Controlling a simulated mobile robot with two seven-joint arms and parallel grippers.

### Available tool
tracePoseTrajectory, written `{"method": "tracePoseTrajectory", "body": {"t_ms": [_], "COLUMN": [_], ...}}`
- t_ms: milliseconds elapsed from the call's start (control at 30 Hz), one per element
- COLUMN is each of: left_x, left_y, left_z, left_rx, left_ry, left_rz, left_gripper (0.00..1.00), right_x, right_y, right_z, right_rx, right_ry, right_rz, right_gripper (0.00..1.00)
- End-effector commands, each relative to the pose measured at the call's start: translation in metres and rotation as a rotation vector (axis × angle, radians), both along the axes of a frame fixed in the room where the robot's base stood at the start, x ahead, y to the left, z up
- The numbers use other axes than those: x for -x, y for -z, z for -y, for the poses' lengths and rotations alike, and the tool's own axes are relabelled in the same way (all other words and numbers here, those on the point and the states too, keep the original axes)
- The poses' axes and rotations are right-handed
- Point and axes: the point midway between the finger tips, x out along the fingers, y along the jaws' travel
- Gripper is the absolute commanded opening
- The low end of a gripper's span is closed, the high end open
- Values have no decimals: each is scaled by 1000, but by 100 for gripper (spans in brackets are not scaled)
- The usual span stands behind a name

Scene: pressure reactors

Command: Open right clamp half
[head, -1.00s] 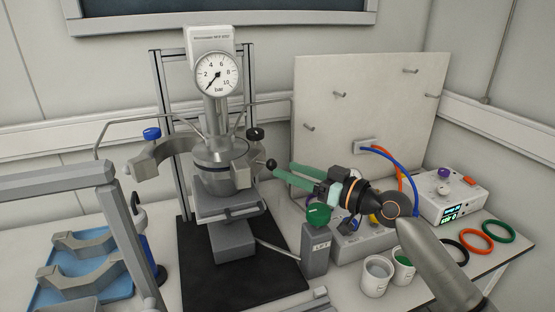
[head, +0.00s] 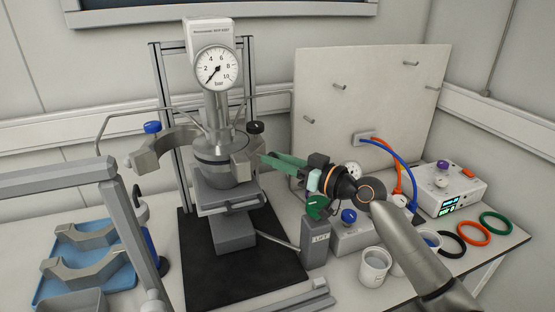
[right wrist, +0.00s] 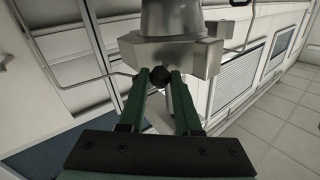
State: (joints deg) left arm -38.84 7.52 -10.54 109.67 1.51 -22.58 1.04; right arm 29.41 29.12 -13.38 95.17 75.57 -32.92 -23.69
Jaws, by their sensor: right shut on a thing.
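The reactor vessel (head: 212,172) stands in the middle of the bench under a pressure gauge. The right clamp half (head: 240,160) sits close against the right front of the vessel collar. Its black ball knob (right wrist: 160,76) shows in the right wrist view between my green fingers and is hidden in the head view. My right gripper (head: 263,157) reaches in from the right and is shut on this knob. The left clamp half (head: 160,150) stands swung out to the left of the vessel. My left gripper is not in view.
A lift post (head: 315,243) stands below my right gripper. A control box with a blue knob (head: 349,215), white cups (head: 374,265) and coloured rings (head: 473,234) lie to the right. A blue tray (head: 85,275) with clamp parts is at left. An upright panel (head: 395,110) stands behind my right arm.

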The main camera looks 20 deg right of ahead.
Motion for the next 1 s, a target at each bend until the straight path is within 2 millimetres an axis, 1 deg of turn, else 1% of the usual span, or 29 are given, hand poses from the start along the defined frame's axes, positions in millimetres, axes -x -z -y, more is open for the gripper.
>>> {"method": "tracePoseTrajectory", "body": {"t_ms": [33,200,1000], "left_x": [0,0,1], "left_y": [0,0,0], "left_z": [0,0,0], "left_rx": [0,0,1], "left_ry": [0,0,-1], "left_rz": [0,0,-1], "left_gripper": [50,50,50], "right_x": [0,0,0], "right_y": [0,0,0], "right_z": [0,0,0], "right_rx": [0,0,1], "right_ry": [0,0,0], "right_rz": [0,0,-1], "right_gripper": [17,0,0]}}
